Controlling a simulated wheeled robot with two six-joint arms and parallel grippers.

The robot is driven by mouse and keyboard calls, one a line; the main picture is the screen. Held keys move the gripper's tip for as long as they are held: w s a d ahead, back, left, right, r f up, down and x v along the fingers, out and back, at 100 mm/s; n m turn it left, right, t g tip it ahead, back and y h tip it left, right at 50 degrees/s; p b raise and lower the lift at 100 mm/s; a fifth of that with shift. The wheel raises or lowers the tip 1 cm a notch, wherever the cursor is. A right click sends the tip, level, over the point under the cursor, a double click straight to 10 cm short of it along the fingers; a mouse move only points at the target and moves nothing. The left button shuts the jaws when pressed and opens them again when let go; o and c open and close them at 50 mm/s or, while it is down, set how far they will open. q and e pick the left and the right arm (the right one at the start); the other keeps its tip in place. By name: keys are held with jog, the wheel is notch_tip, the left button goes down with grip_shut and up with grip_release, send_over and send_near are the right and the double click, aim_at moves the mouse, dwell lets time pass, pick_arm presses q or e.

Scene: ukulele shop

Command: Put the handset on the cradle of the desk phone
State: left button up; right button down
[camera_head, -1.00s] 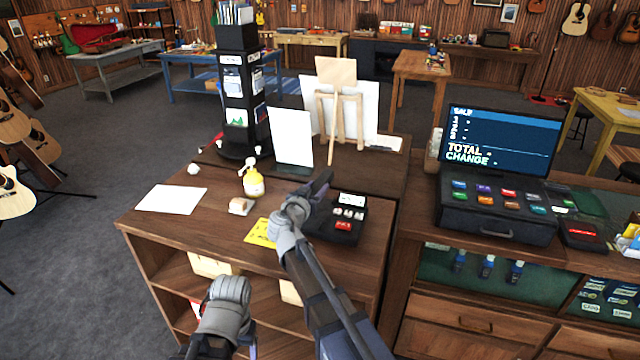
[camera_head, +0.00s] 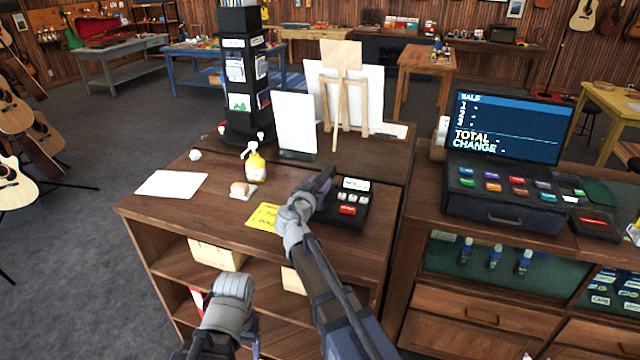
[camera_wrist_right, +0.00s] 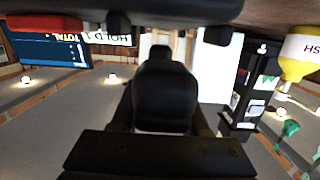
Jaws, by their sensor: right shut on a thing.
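The black desk phone (camera_head: 352,207) sits on the wooden counter, with pale keys, one red key and a white label. My right gripper (camera_head: 312,190) is at the phone's left side and shut on the dark handset (camera_head: 324,179). In the right wrist view a black shape, probably the handset (camera_wrist_right: 165,95), fills the middle. My gripper and arm hide the phone's left part and cradle, so I cannot tell whether the handset touches it. My left arm's grey wrist shows at the lower left; its fingers cannot be made out.
Behind stand a white panel (camera_head: 293,124) and an easel (camera_head: 343,100). A cash register (camera_head: 505,197) stands to the right.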

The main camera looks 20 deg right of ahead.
jog(key=shift+f+b, duration=0.4)
jog(key=shift+f, duration=0.35)
jog(key=shift+f+b, duration=0.35)
